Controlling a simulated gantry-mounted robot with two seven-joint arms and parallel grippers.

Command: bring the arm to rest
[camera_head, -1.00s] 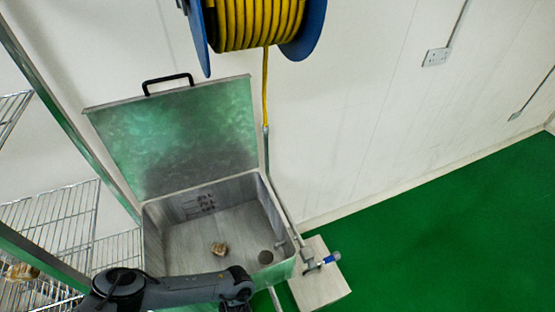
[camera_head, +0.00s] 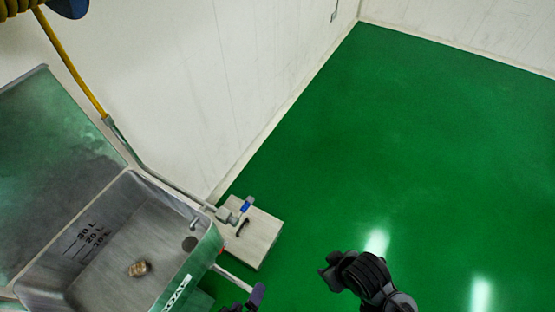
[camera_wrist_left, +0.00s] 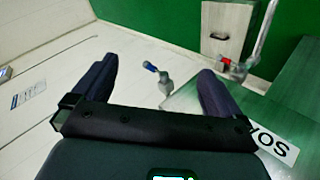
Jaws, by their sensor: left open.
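My left gripper (camera_head: 244,302) shows at the bottom edge of the head view, just right of the metal basin's front corner. Only its dark purple finger ends are visible there. In the left wrist view the left gripper (camera_wrist_left: 155,72) is open, with its two fingers wide apart and nothing held between them. A tap with a blue handle (camera_wrist_left: 152,68) shows beyond the gap. Dark jointed links of an arm of mine stand at the lower right of the head view. My right gripper cannot be made out.
The metal basin (camera_head: 205,255) has its lid (camera_head: 50,170) raised, and a small brown lump (camera_head: 139,269) lies inside. The green floor (camera_head: 400,150) to the right is open.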

